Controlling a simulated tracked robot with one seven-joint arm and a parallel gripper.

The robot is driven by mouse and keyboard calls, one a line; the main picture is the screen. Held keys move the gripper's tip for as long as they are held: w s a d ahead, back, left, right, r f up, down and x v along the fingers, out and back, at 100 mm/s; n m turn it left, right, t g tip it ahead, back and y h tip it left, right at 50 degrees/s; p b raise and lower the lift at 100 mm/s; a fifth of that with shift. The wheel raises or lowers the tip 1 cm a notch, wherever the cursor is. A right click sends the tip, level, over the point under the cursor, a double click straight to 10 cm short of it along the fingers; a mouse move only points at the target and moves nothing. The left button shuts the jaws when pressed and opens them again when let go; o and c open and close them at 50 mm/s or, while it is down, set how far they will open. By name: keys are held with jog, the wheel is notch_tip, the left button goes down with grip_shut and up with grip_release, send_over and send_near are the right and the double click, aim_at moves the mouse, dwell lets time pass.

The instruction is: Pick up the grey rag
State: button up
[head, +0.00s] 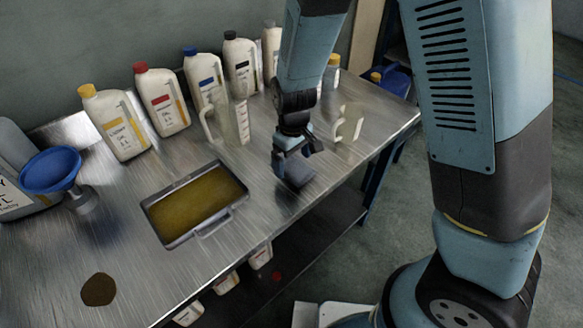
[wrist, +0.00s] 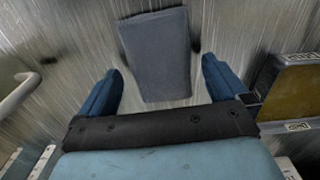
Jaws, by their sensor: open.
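The grey rag (wrist: 155,50) lies on the metal workbench (wrist: 60,35) in the wrist view, a folded dark grey rectangle. In the head view the rag (head: 297,174) shows just below my gripper (head: 296,153), partly hidden by it. My gripper is open, with its two blue fingers apart in the wrist view (wrist: 160,82). The rag's near end lies between the fingers in that picture, and the rest reaches beyond them. I cannot tell whether the fingertips touch the rag or the bench.
A tray of brownish oil (head: 194,203) lies left of my gripper. A clear jug (head: 230,118) stands behind it and another jug (head: 347,125) to the right. Several oil bottles (head: 161,98) line the back. A blue funnel (head: 51,170) and an oil spill (head: 98,290) are at left.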

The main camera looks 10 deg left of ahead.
jog(key=shift+f, duration=0.7)
jog(key=c, duration=1.1)
jog(key=shift+r, duration=0.15)
